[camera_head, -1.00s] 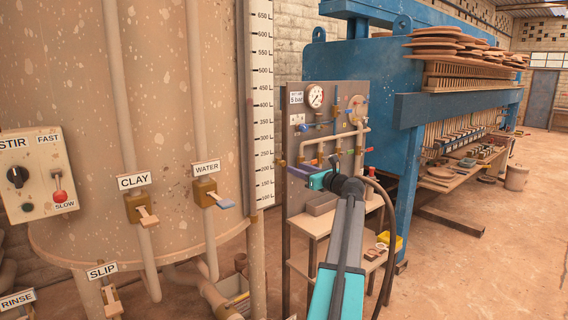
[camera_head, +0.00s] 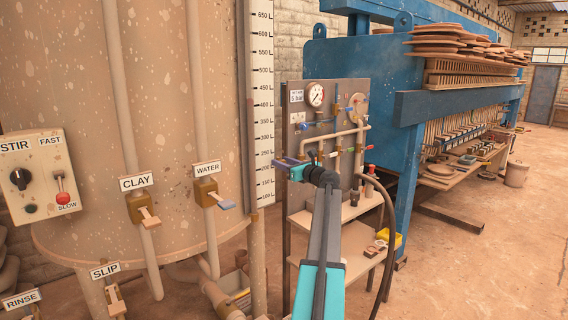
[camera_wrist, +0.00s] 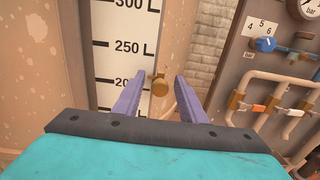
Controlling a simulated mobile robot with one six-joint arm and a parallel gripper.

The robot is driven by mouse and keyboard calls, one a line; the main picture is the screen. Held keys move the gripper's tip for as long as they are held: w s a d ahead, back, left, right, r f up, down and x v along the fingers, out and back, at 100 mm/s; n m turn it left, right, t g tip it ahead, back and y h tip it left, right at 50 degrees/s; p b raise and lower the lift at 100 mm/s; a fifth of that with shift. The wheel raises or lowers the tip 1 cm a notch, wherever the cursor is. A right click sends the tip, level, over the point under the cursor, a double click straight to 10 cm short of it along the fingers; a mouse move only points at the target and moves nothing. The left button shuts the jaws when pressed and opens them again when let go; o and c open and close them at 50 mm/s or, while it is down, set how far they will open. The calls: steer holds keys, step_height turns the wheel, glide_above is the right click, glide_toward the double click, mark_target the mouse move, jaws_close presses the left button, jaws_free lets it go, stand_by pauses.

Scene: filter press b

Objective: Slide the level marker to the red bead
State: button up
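A white level scale (camera_head: 262,100) with black litre marks runs up the side of the tank. In the wrist view, the scale (camera_wrist: 125,55) shows its 250 mark near the middle. A brass knob (camera_wrist: 158,84), seemingly the level marker, sits at the scale's right edge, between the 250 and 200 marks. My gripper (camera_wrist: 158,80) is open, its purple fingers on either side of the knob in the picture with gaps showing. I cannot tell how deep the knob lies between them. In the head view my gripper (camera_head: 281,163) is at the scale's lower right. I cannot make out a red bead.
A grey panel (camera_head: 295,125) with a gauge (camera_head: 316,95), pipes and valves stands right of the scale. The tank (camera_head: 90,90) is on the left, with CLAY (camera_head: 142,207) and WATER (camera_head: 206,191) valves. A blue press (camera_head: 350,60) stands behind.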

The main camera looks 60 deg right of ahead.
jaws_close()
steer(key=shift+r, duration=0.15)
step_height(320, 180, up, 25)
steer(key=p, duration=1.2)
jaws_free()
steer(key=shift+f, duration=0.2)
